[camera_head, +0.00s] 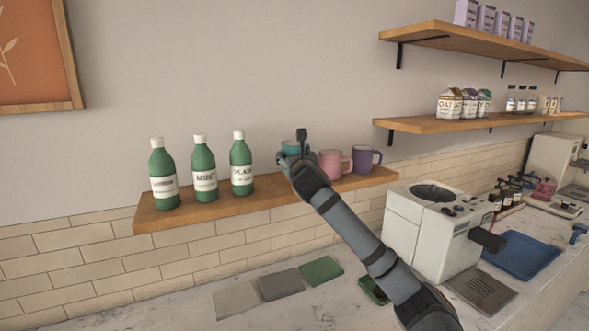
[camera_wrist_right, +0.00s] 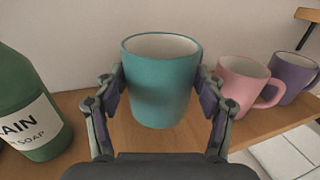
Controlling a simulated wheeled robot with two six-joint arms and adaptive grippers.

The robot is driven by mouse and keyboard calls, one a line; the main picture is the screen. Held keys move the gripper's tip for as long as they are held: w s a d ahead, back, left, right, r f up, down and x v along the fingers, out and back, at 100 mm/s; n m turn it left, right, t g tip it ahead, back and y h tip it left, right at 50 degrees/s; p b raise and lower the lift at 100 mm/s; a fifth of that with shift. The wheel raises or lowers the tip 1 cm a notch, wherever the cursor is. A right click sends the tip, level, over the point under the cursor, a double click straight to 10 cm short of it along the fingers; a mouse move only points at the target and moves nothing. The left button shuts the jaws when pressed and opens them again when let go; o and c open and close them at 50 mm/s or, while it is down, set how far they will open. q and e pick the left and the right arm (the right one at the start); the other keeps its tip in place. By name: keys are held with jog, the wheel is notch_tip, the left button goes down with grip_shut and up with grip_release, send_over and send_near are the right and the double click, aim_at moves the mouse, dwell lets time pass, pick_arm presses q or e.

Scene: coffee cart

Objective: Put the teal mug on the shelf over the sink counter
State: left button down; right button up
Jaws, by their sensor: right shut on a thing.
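The teal mug (camera_wrist_right: 160,85) is upright between the fingers of my right gripper (camera_wrist_right: 161,90), which is shut on its sides. In the head view the teal mug (camera_head: 289,147) is partly hidden behind my right gripper (camera_head: 297,158). It is at the wooden shelf (camera_head: 270,204), between the green bottles and the pink mug. In the wrist view the mug is over the shelf board; I cannot tell whether its base touches the wood. My left gripper is not in view.
Several green bottles (camera_head: 204,168) stand on the shelf left of the mug. A pink mug (camera_head: 329,165) and a purple mug (camera_head: 364,159) stand to its right. A white machine (camera_head: 425,230) stands on the counter. Folded cloths (camera_head: 279,285) lie below.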

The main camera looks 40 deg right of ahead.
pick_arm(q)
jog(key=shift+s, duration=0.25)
pick_arm(e)
jog(key=shift+w+f, duration=0.1)
jog(key=shift+f, duration=0.05)
jog(key=f, duration=0.4)
jog(key=shift+w+d, duration=0.3)
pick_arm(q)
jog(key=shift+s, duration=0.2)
pick_arm(e)
jog(key=o, duration=1.4)
jog(key=shift+f, duration=0.1)
